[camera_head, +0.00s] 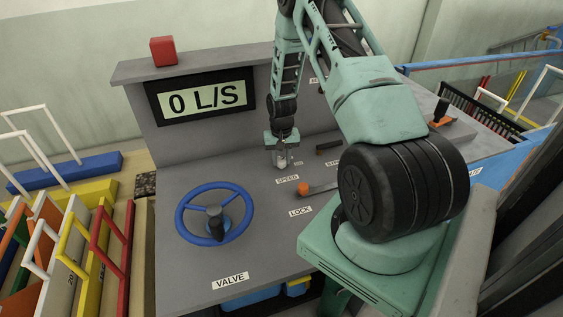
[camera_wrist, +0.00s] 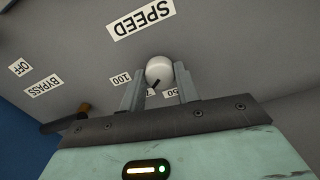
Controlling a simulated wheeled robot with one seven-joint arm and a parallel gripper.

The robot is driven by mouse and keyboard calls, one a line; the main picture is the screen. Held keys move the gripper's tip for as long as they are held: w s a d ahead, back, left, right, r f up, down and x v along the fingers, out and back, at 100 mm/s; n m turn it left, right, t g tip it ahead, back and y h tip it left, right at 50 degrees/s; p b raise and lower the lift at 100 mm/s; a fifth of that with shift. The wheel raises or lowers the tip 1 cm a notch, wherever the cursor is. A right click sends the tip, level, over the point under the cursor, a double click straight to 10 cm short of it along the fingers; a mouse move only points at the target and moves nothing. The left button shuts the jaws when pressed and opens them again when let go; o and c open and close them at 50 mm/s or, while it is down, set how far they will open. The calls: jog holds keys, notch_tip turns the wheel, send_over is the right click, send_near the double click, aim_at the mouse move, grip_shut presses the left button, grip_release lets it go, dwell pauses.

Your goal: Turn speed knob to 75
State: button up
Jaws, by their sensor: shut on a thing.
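The speed knob (camera_wrist: 159,70) is a white round knob, seen in the wrist view between my two fingers. My gripper (camera_wrist: 160,88) is shut on it. A dark pointer mark on the knob points down and slightly left in that view, toward a partly hidden label (camera_wrist: 150,92) showing a 7. The 100 label (camera_wrist: 121,78) is to the left, the 50 label (camera_wrist: 172,92) to the right, partly covered by a finger. The SPEED label (camera_wrist: 141,18) is above. In the head view, my gripper (camera_head: 282,156) points down at the console behind the SPEED label (camera_head: 287,179).
The display (camera_head: 206,101) reads 0 L/S. A blue valve wheel (camera_head: 181,213) stands at the front left of the console. A dark handle (camera_head: 329,147) is right of my gripper. A red block (camera_head: 163,51) sits on the top ledge.

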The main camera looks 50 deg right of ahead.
aim_at(281, 160)
jog(key=shift+n+b, duration=0.35)
jog(key=shift+n, duration=0.45)
jog(key=o, duration=1)
jog(key=shift+c, duration=0.2)
notch_tip(281, 160, up, 18)
jog(key=b, duration=0.4)
jog(key=shift+f, duration=0.25)
